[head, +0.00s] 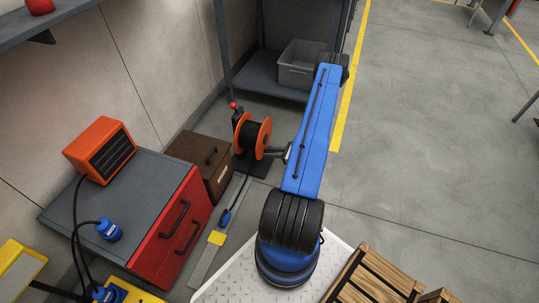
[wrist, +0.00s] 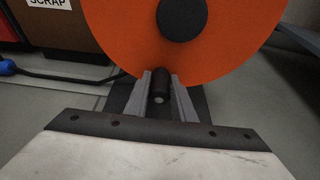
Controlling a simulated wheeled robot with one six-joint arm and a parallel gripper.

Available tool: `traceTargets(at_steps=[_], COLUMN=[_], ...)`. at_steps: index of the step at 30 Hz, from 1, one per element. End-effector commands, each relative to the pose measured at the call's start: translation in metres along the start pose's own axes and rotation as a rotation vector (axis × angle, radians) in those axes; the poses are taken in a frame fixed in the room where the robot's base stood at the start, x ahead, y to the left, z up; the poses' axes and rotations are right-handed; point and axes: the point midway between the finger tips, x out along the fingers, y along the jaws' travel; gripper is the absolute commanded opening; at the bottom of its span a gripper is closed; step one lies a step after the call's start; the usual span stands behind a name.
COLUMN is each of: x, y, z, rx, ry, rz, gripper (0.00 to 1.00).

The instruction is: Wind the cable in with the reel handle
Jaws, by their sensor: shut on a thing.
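The cable reel has orange discs (head: 265,138) and black cable wound between them, and stands on a dark base on the floor. In the wrist view one orange disc (wrist: 225,35) fills the top, with a dark hub at its middle. My gripper (wrist: 161,78) is shut on the black reel handle (wrist: 160,88), a short stub at the disc's lower edge below the hub. The cable's loose end (wrist: 75,75) runs left along the floor to a blue plug (wrist: 7,67). The plug also shows in the head view (head: 225,217). The handle is hard to make out in the head view.
A brown scrap box (head: 205,160) stands just left of the reel. A red-fronted cabinet (head: 172,235) with an orange heater (head: 100,150) is farther left. A shelf (head: 270,80) with a grey bin (head: 298,65) stands behind. Open floor (head: 430,130) lies to the right.

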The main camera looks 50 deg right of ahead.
Motion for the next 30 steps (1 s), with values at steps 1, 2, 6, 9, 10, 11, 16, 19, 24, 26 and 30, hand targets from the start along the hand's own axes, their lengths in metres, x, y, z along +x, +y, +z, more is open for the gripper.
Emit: traceTargets(at_steps=[1, 2, 6, 9, 10, 11, 16, 19, 24, 26, 30], x=[0.001, 0.001, 0.001, 0.001, 0.001, 0.001, 0.001, 0.000, 0.000, 0.000, 0.000], y=[0.001, 0.001, 0.001, -0.002, -0.004, -0.005, -0.019, -0.027, -0.034, -0.035, -0.034], z=[-0.001, -0.001, -0.001, -0.001, -0.001, -0.001, 0.000, 0.000, 0.000, 0.000, 0.000], rx=[0.001, 0.001, 0.002, 0.001, 0.000, -0.001, -0.001, 0.000, 0.000, 0.000, 0.001], ry=[0.002, 0.002, 0.002, 0.002, 0.002, 0.003, 0.002, 0.002, 0.002, 0.002, 0.003], rz=[0.001, 0.001, 0.002, 0.002, 0.002, 0.002, 0.002, 0.001, 0.001, 0.001, 0.001], gripper=[0.10, 0.10, 0.10, 0.10, 0.10, 0.10, 0.10, 0.10, 0.10, 0.10, 0.10])
